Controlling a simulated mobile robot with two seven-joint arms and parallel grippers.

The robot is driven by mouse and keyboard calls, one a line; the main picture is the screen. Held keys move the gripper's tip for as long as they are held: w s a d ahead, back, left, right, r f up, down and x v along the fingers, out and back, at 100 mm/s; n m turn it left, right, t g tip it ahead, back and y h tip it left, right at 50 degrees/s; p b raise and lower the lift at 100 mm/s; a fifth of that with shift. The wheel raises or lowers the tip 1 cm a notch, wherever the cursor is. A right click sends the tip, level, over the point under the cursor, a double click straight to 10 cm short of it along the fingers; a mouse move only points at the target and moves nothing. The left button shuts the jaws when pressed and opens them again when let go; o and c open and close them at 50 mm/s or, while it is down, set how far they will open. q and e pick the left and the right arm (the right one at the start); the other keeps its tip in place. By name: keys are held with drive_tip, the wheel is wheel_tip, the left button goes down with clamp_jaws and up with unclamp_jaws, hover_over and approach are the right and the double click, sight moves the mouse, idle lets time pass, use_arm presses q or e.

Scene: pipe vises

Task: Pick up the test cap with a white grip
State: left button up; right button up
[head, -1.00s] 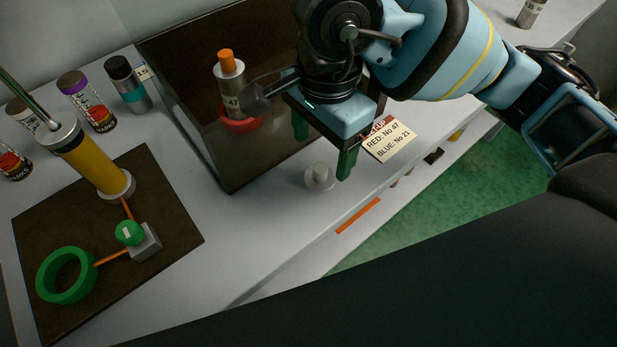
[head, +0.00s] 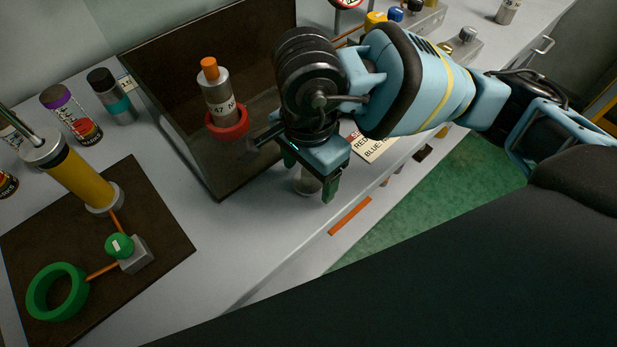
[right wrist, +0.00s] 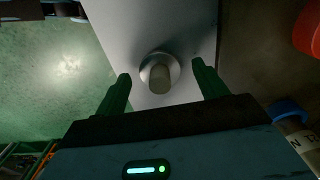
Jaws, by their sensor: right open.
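The test cap is a small round grey disc with a pale white grip standing up from it. In the head view the test cap (head: 306,183) sits on the bench near its front edge, partly hidden by my right gripper. In the right wrist view the cap (right wrist: 160,76) lies between and beyond the green fingertips. My right gripper (head: 307,178) is open and empty above the cap, with a finger on either side; its fingers also show in the right wrist view (right wrist: 161,72). I cannot tell how high the fingertips are. My left gripper is not in view.
A brown mat (head: 150,190) at left bears a yellow cylinder (head: 80,175) and a green ring (head: 57,291). A note card (head: 375,147) lies right of the gripper.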

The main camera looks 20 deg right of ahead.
drive_tip(key=shift+f, duration=0.7)
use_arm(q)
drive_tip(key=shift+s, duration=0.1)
use_arm(e)
drive_tip(key=c, duration=1.1)
drive_tip(key=shift+r, duration=0.2)
drive_tip(key=shift+c, duration=0.2)
drive_tip(key=shift+r, duration=0.55)
wheel_tip(320, 180, up, 2)
drive_tip(key=shift+r, duration=0.15)
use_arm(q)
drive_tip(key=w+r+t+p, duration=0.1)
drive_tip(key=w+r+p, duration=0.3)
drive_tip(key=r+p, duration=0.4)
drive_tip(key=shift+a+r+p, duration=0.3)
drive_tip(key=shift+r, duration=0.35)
use_arm(e)
drive_tip(key=s+d, duration=0.2)
drive_tip(key=s, duration=0.5)
drive_tip(key=s+d+r, duration=0.1)
drive_tip(key=s+d, duration=0.2)
drive_tip(key=s, duration=0.5)
drive_tip(key=shift+d+r, duration=0.15)
drive_tip(key=shift+d, duration=0.1)
